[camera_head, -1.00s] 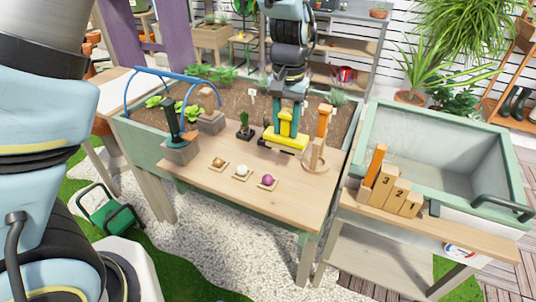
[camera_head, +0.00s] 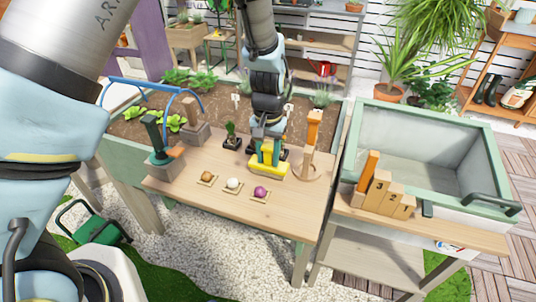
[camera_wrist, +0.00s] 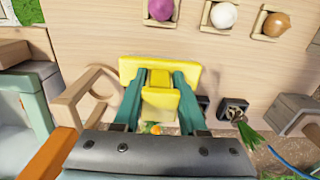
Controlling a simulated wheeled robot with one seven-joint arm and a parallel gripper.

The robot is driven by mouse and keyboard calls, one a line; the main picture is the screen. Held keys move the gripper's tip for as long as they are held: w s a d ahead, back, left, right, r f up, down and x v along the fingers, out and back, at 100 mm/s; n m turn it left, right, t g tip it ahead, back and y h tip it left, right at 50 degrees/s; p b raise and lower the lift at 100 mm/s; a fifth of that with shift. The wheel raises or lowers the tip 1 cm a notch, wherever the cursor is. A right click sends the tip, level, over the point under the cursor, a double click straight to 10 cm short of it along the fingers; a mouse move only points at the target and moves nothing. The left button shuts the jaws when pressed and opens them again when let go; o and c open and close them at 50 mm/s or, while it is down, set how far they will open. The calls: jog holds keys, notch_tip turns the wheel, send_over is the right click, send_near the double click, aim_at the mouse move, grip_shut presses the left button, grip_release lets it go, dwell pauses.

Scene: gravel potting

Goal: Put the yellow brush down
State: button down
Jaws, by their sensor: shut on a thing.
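The yellow brush (camera_head: 267,171) is at the right part of the wooden tabletop (camera_head: 215,205), with its wide yellow block at the bottom. My gripper (camera_head: 266,153) points down from above and is shut on the brush's upright yellow handle. In the wrist view the two teal fingers of my gripper (camera_wrist: 158,88) close on either side of the handle, and the brush's wide block (camera_wrist: 187,70) lies crosswise beyond them. The bristles are hidden. The brush is very close to the tabletop; I cannot tell whether it touches.
A wooden stand with a ring (camera_head: 311,135) stands close right of the brush. A small potted plant (camera_head: 231,137) is behind left.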

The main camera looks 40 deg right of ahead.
jog(key=shift+f, duration=0.2)
jog(key=shift+f, duration=0.2)
jog(key=shift+c, duration=2.3)
grip_release()
